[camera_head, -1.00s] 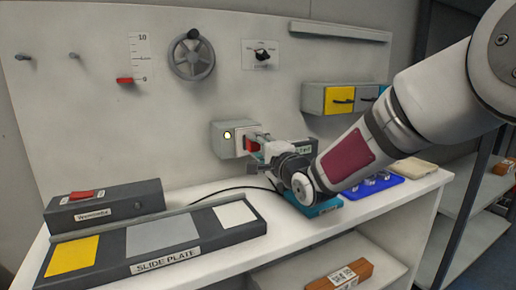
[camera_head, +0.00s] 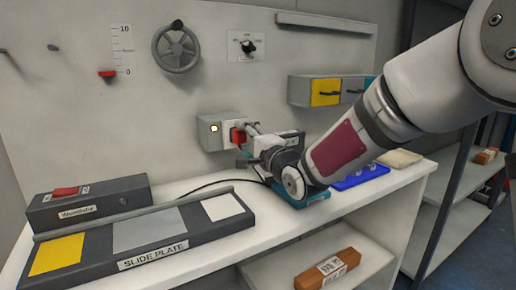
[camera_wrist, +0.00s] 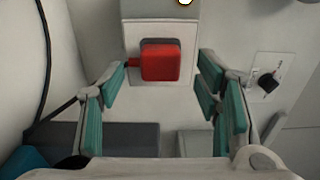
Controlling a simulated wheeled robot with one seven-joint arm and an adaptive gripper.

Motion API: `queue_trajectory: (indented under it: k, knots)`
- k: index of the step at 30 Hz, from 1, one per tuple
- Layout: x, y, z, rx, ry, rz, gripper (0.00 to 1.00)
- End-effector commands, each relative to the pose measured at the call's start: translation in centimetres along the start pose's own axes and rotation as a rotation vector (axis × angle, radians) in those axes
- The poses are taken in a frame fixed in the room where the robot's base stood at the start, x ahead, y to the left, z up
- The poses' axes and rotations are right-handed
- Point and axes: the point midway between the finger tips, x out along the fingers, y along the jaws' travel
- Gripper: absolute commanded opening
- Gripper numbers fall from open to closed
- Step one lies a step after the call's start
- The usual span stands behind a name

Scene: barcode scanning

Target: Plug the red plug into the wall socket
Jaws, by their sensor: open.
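The red plug (camera_head: 238,137) sits at the front face of the grey socket box (camera_head: 210,132) on the wall panel, against its white plate. In the wrist view the red plug (camera_wrist: 160,61) lies on the white socket plate (camera_wrist: 185,38), between my open fingers and beyond their tips. My gripper (camera_wrist: 162,85) is open, with teal pads on either side, not touching the plug. In the head view my gripper (camera_head: 252,147) is just right of and below the plug, partly hidden by its own wrist. The plug's prongs are not visible.
A black cable (camera_head: 205,185) runs along the white bench. A slide plate (camera_head: 150,235) and a dark box with a red switch (camera_head: 88,202) stand at the left. A blue tray (camera_head: 360,176) lies right of my wrist. A dial (camera_head: 247,47) and drawers (camera_head: 328,91) are on the panel.

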Motion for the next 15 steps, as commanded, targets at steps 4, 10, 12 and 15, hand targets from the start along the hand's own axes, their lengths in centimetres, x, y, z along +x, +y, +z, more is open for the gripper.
queue_trajectory:
  k: [4, 10, 12, 15]
  knots:
    - [-3.1, -0.1, -0.1, -0.001, 0.004, 0.0, 0.58]
    - [-7.1, -0.1, -0.1, -0.001, 0.003, -0.001, 0.58]
    - [-8.2, -0.1, -0.1, -0.002, 0.002, -0.002, 0.58]
    - [-9.3, 0.0, -0.1, 0.0, 0.002, -0.001, 0.58]
